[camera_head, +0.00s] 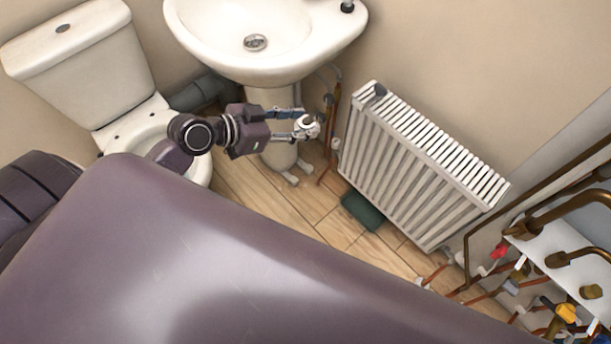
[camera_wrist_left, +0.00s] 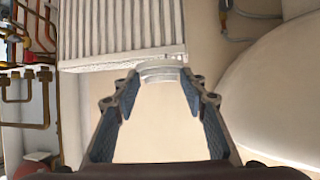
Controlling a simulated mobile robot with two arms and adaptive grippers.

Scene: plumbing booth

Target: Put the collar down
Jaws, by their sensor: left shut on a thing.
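The collar (camera_head: 307,126) is a small white ring held at the tips of my left gripper (camera_head: 303,122). In the head view it appears in front of the sink pedestal, beside the pipes left of the radiator. In the left wrist view the collar (camera_wrist_left: 161,70) sits between the fingertips of my left gripper (camera_wrist_left: 160,88), at their far end. The fingers are spread around its width. My right gripper is not in view.
A white sink (camera_head: 225,35) stands on a pedestal, with a toilet (camera_head: 85,60) to its left. A white radiator (camera_head: 400,170) is at right, with a dark green object (camera_head: 362,211) on the floor. Copper pipes (camera_head: 565,215) crowd the right edge. Wooden floor (camera_head: 255,200) shows bare.

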